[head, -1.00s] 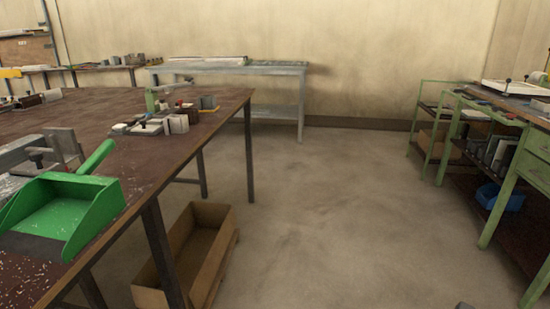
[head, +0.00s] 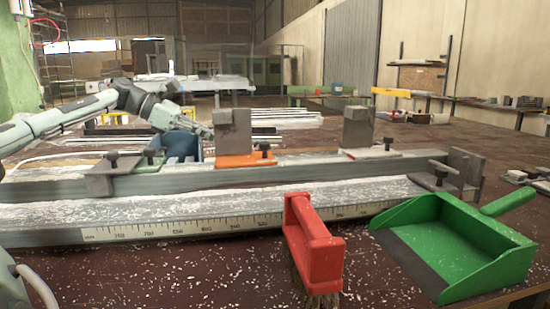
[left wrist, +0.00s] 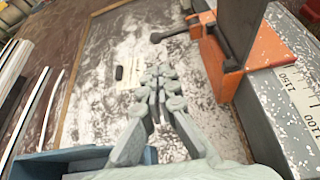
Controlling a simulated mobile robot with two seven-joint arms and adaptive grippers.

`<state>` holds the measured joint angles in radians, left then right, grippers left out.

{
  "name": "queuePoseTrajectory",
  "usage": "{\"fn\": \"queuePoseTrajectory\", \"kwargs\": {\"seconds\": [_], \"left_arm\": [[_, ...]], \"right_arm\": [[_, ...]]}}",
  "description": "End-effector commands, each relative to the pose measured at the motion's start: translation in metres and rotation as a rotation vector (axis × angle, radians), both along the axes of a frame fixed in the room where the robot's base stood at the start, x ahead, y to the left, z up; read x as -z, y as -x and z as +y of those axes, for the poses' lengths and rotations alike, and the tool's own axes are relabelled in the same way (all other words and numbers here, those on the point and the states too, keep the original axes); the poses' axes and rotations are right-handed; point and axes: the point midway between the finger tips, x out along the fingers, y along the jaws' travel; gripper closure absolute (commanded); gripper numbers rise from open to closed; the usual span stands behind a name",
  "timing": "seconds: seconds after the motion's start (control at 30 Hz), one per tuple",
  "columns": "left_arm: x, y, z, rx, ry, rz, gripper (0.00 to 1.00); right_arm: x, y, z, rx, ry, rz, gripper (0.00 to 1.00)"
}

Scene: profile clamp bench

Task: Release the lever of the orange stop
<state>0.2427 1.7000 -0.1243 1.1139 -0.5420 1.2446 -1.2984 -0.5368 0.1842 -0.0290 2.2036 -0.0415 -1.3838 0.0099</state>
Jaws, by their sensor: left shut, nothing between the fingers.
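The orange stop (head: 238,160) sits on the long grey rail, with a tall dark block standing on its orange base. In the left wrist view the stop (left wrist: 224,72) is at the upper right. Its lever (left wrist: 172,34) is a dark rod with a black knob, sticking out left from the stop. In the head view a black knob (head: 264,148) shows just right of the block. My left gripper (head: 207,132) is behind the rail, just left of the block. In the wrist view its fingers (left wrist: 158,74) are shut and empty, apart from the lever. My right gripper is out of view.
Another stop (head: 358,135) stands farther right on the grey rail (head: 320,178), and a grey clamp piece (head: 112,175) is at left. A red brush (head: 315,240) and a green dustpan (head: 450,240) lie in front. White chips litter the bench.

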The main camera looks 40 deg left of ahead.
Motion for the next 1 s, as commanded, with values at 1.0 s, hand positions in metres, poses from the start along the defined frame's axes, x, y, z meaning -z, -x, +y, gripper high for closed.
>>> {"fn": "queuePoseTrajectory", "kwargs": {"seconds": [1.0], "left_arm": [[0.042, -0.061, -0.043, 0.001, -0.006, 0.001, 1.00]], "right_arm": [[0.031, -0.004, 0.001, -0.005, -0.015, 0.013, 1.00]]}}
